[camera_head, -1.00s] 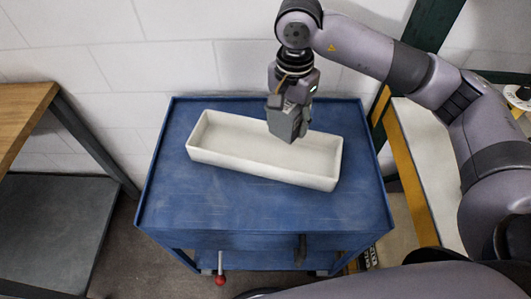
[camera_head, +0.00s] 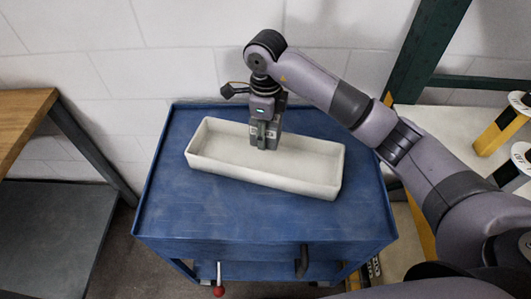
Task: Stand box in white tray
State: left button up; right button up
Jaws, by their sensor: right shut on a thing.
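The white tray (camera_head: 265,178) is a long open trough on top of a blue cart, lying slightly askew. My right gripper (camera_head: 265,138) points down over the tray's back middle part. It is shut on a small grey box (camera_head: 258,134), which is mostly hidden by the fingers. The box looks roughly upright, with its lower end at or inside the tray opening. I cannot tell whether it touches the tray floor. My left gripper is not in view.
The blue cart top (camera_head: 200,215) has free room around the tray. A wooden table (camera_head: 20,115) stands at the left, with a dark shelf below. A white wall is close behind the cart. Yellow-and-black posts (camera_head: 500,130) stand at the right.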

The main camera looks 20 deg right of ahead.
send_over(266, 162)
notch_tip(266, 162, down, 5)
jog(key=shift+w+f+p, duration=0.1)
jog(key=shift+f+p, duration=0.1)
jog(key=shift+p, duration=0.1)
notch_tip(266, 162, down, 4)
jog(key=shift+r+p, duration=0.1)
jog(key=shift+p, duration=0.2)
jog(key=shift+f, duration=0.3)
jog(key=shift+f, duration=0.1)
jog(key=o, duration=0.9)
jog(key=shift+f, duration=0.1)
jog(key=o, duration=0.5)
